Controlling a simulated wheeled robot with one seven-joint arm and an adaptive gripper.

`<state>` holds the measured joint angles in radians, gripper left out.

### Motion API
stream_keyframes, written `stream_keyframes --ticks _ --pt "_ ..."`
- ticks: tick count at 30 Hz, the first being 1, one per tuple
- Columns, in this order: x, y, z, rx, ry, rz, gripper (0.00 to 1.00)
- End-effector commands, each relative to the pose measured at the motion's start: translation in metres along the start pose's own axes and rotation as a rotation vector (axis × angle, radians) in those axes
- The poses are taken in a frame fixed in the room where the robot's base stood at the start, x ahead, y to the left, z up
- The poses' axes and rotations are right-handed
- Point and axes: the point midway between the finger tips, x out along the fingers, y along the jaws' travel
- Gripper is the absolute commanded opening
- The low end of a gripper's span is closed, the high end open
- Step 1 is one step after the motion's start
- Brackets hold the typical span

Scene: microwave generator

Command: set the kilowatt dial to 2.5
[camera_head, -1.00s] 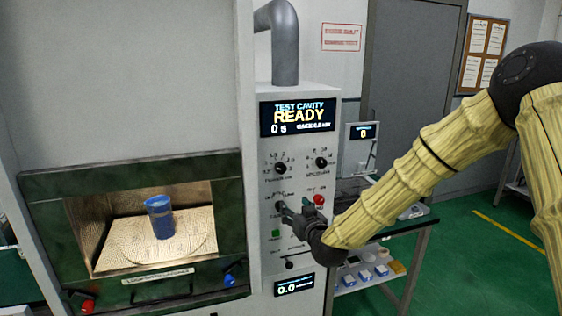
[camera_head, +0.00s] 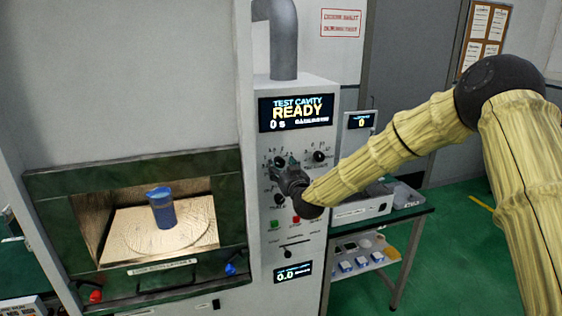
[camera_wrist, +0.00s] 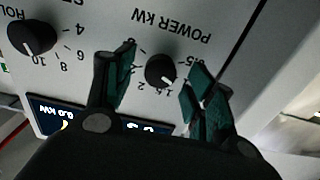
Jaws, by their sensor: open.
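The kilowatt dial (camera_wrist: 160,71), a black knob labelled POWER KW, appears upside down in the wrist view. It lies between the fingertips of my gripper (camera_wrist: 163,75), which are apart. The fingers look clear of the knob, though exact depth is hard to judge.
A HOLD dial (camera_wrist: 32,37) sits beside it, also seen in the head view (camera_head: 318,157). Another knob (camera_head: 277,199), a green button (camera_head: 274,225) and a red button (camera_head: 296,219) are below. The display (camera_head: 297,111) above reads READY. A blue beaker (camera_head: 161,208) stands in the lit cavity.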

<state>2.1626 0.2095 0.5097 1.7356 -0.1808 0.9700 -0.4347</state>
Motion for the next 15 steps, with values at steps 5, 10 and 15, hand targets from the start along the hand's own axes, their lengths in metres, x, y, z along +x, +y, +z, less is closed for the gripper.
stream_keyframes --ticks 5,10,15 --pt "0.014 0.0 -0.001 0.0 0.001 0.0 0.55" --pt "0.018 0.0 0.0 0.0 0.0 0.0 0.55" --pt "0.019 0.0 0.001 0.0 0.0 0.0 0.55"
